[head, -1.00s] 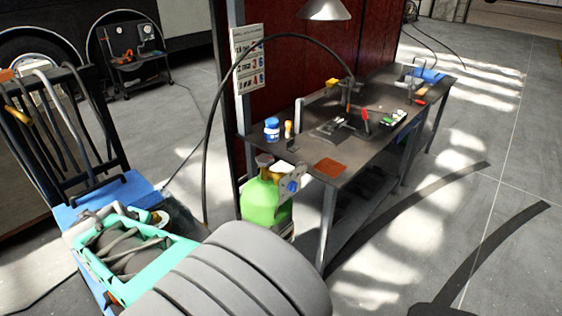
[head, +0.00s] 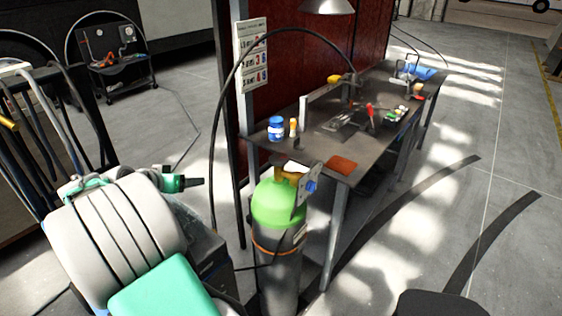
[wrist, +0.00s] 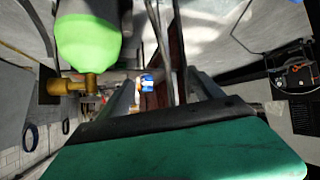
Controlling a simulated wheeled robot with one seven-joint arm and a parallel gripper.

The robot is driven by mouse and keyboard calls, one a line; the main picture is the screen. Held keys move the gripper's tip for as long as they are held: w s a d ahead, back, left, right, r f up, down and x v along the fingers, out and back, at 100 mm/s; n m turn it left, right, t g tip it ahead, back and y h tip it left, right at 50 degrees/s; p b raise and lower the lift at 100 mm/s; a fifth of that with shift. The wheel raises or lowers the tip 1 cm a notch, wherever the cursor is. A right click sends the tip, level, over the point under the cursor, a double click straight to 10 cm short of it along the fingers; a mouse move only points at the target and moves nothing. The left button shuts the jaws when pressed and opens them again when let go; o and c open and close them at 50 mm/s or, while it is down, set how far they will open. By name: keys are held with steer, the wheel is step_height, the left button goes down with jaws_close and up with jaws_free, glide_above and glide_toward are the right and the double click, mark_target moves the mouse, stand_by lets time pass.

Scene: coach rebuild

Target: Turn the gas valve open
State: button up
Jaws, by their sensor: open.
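The gas cylinder (head: 278,208) stands upright at the near left end of the workbench, green on top and grey below. Its brass valve (head: 288,173) sits on top, beside a grey plate with a blue knob (head: 311,186). In the wrist view the scene is upside down: the green cylinder top (wrist: 88,42) and brass valve (wrist: 78,85) are at upper left. My gripper (wrist: 160,82) is open, with its grey fingers apart and nothing held. The valve lies outside the fingers, to their left.
The workbench (head: 385,135) carries a blue jar (head: 276,129), an orange pad (head: 342,163) and several tools. A black hose arches over the cylinder's left. A dark trolley rack (head: 35,130) stands at left. Floor at right is open.

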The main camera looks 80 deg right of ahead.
steer(key=s+d+f+m+g+h, duration=0.2)
steer(key=s+d+m+g, duration=0.2)
steer(key=s+d, duration=0.55)
steer(key=m+g+h+b, duration=0.1)
steer(key=m+g, duration=0.3)
steer(key=g, duration=0.2)
glide_toward(285, 155)
steer(key=d, duration=0.1)
steer(key=s, duration=0.1)
steer(key=d, duration=0.1)
steer(key=shift+s+d+f, duration=0.2)
steer(key=shift+d+f, duration=0.15)
steer(key=shift+d, duration=0.05)
steer(key=p+x, duration=0.3)
steer(key=x, duration=0.1)
steer(key=p+x, duration=0.2)
steer(key=x, duration=0.1)
steer(key=shift+s+a+r+p, duration=0.1)
steer(key=shift+s+r+p, duration=0.1)
steer(key=shift+r+p, duration=0.1)
steer(key=shift+s+d, duration=0.1)
steer(key=shift+d, duration=0.25)
